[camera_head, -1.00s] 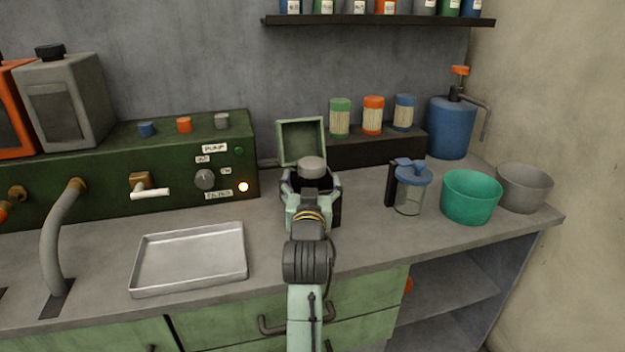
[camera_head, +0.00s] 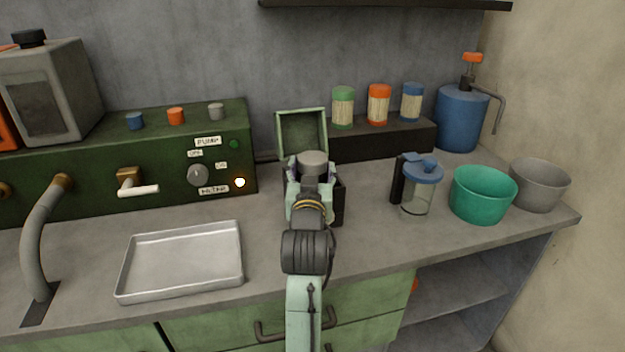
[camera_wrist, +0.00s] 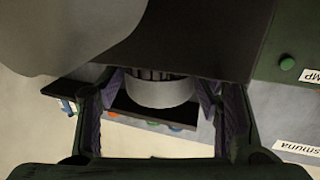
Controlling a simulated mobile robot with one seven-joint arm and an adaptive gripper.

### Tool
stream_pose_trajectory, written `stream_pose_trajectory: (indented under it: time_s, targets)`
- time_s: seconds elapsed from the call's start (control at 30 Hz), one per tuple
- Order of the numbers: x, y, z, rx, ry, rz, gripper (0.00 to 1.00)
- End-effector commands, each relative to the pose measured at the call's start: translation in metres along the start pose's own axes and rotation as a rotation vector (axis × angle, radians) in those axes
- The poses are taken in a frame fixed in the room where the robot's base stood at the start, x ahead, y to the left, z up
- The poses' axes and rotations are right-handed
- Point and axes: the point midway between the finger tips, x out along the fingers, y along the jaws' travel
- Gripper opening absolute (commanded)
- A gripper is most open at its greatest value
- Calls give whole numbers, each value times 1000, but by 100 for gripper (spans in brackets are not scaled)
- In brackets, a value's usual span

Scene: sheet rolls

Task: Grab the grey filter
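The grey filter (camera_head: 313,162) is a short round grey cylinder. It sits at the small dark box (camera_head: 338,206), whose green lid (camera_head: 301,134) stands open behind. My gripper (camera_head: 311,172) has its fingers on both sides of the filter. In the wrist view, the pale grey filter (camera_wrist: 160,93) with a dark ribbed part lies between the purple-grey fingertips of my gripper (camera_wrist: 159,82), which appear to press against its sides. My gripper and arm hide most of the box and the filter's lower part.
A metal tray (camera_head: 181,262) lies left on the counter. A lidded clear jug (camera_head: 416,197), a green bowl (camera_head: 482,195) and a grey bowl (camera_head: 539,186) stand right. The green pump unit (camera_head: 100,175) is at back left, a black step (camera_head: 375,141) with several jars behind.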

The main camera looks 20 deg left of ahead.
Motion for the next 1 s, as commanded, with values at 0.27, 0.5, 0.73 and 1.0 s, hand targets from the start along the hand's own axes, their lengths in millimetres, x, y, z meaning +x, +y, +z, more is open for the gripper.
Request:
stream_pose_trajectory:
  time_s: [0.27, 0.5, 0.73, 1.0]
  targets:
    - [0, 0, 0, 0, 0, 0, 38]
    - [0, 0, 0, 0, 0, 0, 22]
    - [0, 0, -1, 0, 2, 0, 18]
    - [0, 0, -12, 1, 5, 0, 18]
